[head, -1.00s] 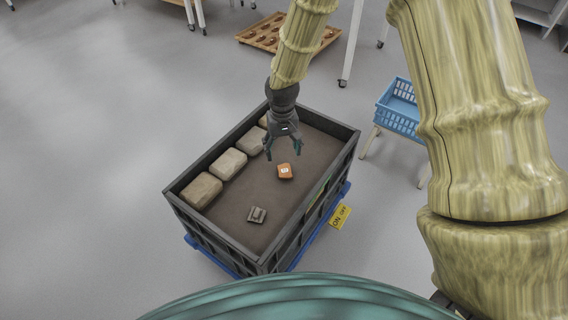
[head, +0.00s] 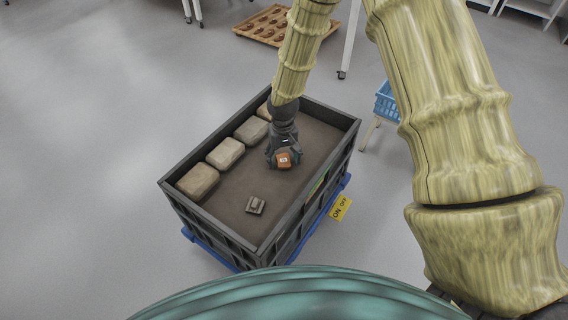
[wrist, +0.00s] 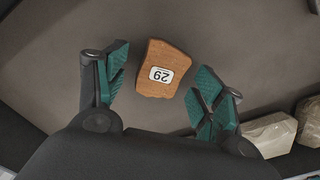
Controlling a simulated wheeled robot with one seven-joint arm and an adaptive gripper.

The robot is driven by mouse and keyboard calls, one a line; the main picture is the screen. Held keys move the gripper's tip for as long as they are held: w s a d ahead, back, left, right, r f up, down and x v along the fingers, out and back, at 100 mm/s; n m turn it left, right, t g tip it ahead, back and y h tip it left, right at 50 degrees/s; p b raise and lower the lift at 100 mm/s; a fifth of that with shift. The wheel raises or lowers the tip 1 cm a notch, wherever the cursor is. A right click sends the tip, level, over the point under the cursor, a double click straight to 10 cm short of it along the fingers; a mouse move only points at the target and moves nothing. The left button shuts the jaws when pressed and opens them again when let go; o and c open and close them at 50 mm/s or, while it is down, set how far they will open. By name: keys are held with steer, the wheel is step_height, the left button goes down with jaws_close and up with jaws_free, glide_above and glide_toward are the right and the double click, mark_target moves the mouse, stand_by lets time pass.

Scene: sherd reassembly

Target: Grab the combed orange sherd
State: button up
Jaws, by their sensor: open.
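The orange sherd (head: 283,160) lies on the brown floor of the dark crate (head: 221,247), a white label on its top. In the wrist view the sherd (wrist: 162,70) shows the label number 29 and sits between the tips of my gripper's teal fingers. My gripper (wrist: 158,84) is open, with a finger on each side of the sherd and a visible gap at both sides. In the head view my gripper (head: 284,153) is right at the sherd and partly hides it. I cannot make out combing on its surface.
A grey-brown sherd (head: 255,205) lies nearer the front of the crate. Several pale stone-like blocks (head: 225,153) line the crate's left wall. A blue basket (head: 386,103) stands outside to the right.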

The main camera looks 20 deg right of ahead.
steer(key=shift+f, duration=0.15)
steer(key=c, duration=1.2)
steer(key=shift+o, duration=0.2)
